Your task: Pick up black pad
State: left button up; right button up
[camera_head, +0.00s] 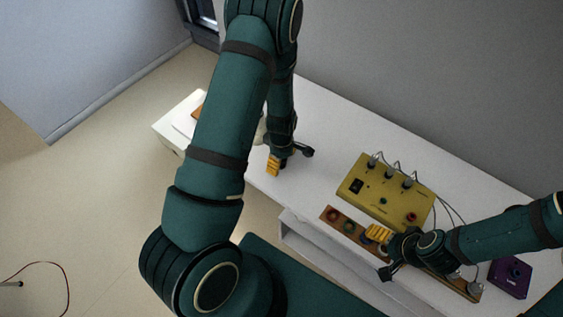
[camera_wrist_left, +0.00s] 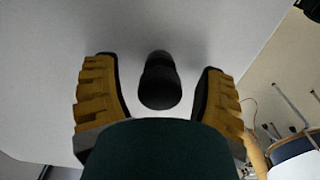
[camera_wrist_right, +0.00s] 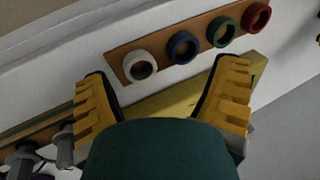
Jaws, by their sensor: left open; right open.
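A black rounded object (camera_wrist_left: 160,80), which I take for the black pad, shows in the left wrist view. It stands on the white table, between the two yellow-padded fingers of my left gripper (camera_wrist_left: 160,95), with a gap on each side. In the head view my left gripper (camera_head: 290,161) is low over the table's left part, and I cannot make out the black object there. My right gripper (camera_head: 381,254) is open over the wooden strip with coloured rings. It also shows in the right wrist view (camera_wrist_right: 165,95), with nothing held between its fingers.
A yellow box (camera_head: 372,202) with cables stands on the table (camera_head: 325,115). In front lies a wooden strip (camera_wrist_right: 112,57) with white, blue, green and red rings. A purple box (camera_head: 516,287) is at the right. The table between left gripper and yellow box is clear.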

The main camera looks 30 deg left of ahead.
pick_arm(q)
grip_shut()
notch_tip(320, 180, up, 10)
jog(key=shift+r+p, duration=0.1)
jog(key=shift+p, duration=0.95)
pick_arm(e)
jog(key=shift+w+d+r, duration=0.1)
jog(key=shift+w+r, duration=0.1)
jog(key=shift+r, duration=0.3)
jog(key=shift+w+r, duration=0.15)
jog(key=shift+r, duration=0.35)
